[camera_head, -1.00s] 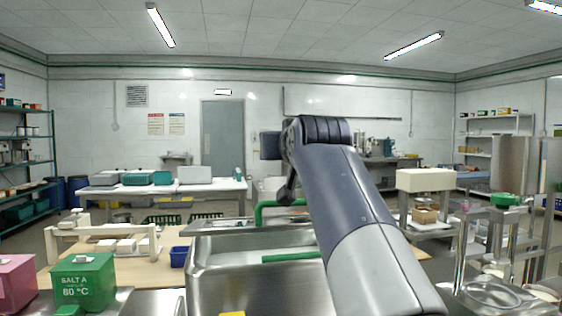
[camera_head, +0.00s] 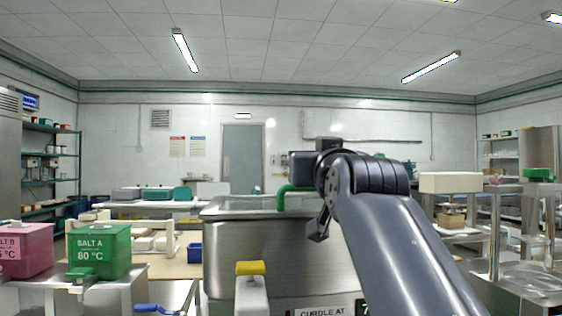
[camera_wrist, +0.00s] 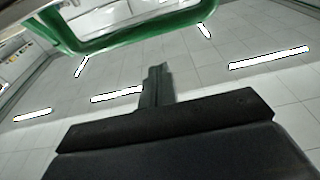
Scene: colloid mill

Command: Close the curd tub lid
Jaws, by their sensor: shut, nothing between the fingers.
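The steel curd tub (camera_head: 262,250) stands in the middle of the head view, with a label starting "CURDLE AT" low on its front. A green handle (camera_head: 283,198) rises at its top, partly behind my arm. I see the tub nearly edge-on, so the lid's angle cannot be told. My gripper (camera_head: 317,232) is shut and empty, hanging in front of the tub's upper part, right of the green handle. In the wrist view my gripper (camera_wrist: 157,85) points towards the ceiling. A green bar (camera_wrist: 130,45) crosses above it; no contact is visible.
A green SALT A box (camera_head: 100,252) and a pink box (camera_head: 25,250) stand on a steel surface at the left. Steel equipment (camera_head: 495,235) stands at the right.

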